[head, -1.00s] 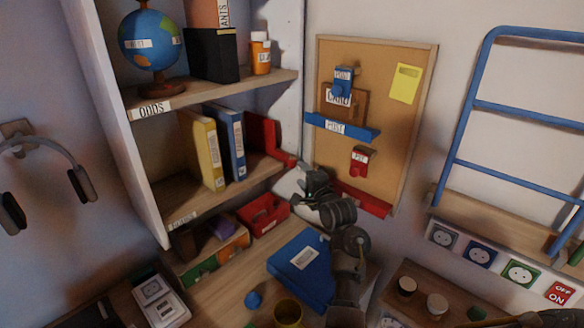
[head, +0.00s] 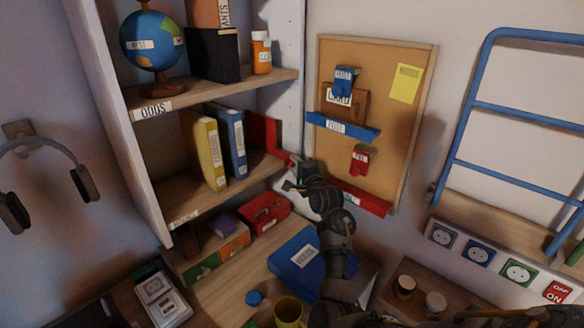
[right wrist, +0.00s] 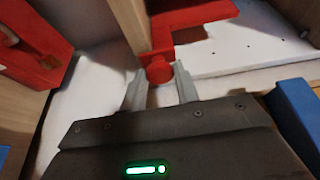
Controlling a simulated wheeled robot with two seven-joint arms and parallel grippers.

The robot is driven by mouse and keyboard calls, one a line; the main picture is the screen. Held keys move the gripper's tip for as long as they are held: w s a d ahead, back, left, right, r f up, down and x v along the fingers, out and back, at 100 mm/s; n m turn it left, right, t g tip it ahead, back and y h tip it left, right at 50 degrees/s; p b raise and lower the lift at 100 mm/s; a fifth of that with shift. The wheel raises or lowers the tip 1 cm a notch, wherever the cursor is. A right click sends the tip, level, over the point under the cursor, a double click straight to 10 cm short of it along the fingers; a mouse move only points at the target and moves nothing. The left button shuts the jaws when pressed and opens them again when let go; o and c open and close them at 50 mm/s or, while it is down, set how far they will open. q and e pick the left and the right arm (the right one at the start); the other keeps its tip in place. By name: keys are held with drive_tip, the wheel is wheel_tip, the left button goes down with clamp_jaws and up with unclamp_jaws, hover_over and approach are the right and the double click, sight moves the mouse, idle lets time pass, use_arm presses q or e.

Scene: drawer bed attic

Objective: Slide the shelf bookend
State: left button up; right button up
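The red shelf bookend (head: 262,134) stands on the middle shelf, to the right of the yellow binder (head: 208,153) and the blue binder (head: 232,141). Its lower right part is partly hidden by my right gripper (head: 293,176). In the right wrist view, the bookend (right wrist: 205,14) shows a round red knob (right wrist: 159,71) at the shelf's edge. My right gripper (right wrist: 158,80) is open, one finger on each side of the knob at the fingertips. I cannot tell whether either finger touches it. My left gripper is not in view.
The shelf unit's upper shelf (head: 215,88) holds a globe and other items. A pegboard-like cork board (head: 390,125) hangs right of my gripper. Below are a red case (head: 264,212), a blue box (head: 298,262) and a yellow mug (head: 289,310) on the desk.

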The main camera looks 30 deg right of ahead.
clamp_jaws()
drive_tip(key=shift+w+d+r, duration=0.1)
drive_tip(key=shift+w+d, duration=0.05)
drive_tip(key=shift+d, duration=0.4)
drive_tip(key=shift+w+d, duration=0.15)
drive_tip(key=shift+d, duration=0.35)
drive_tip(key=shift+o, duration=2.4)
unclamp_jaws()
drive_tip(key=shift+o, duration=1.2)
drive_tip(key=shift+w+d, duration=0.1)
drive_tip(key=s+b, duration=0.1)
drive_tip(key=s, duration=0.9)
drive_tip(key=shift+s+a, duration=0.4)
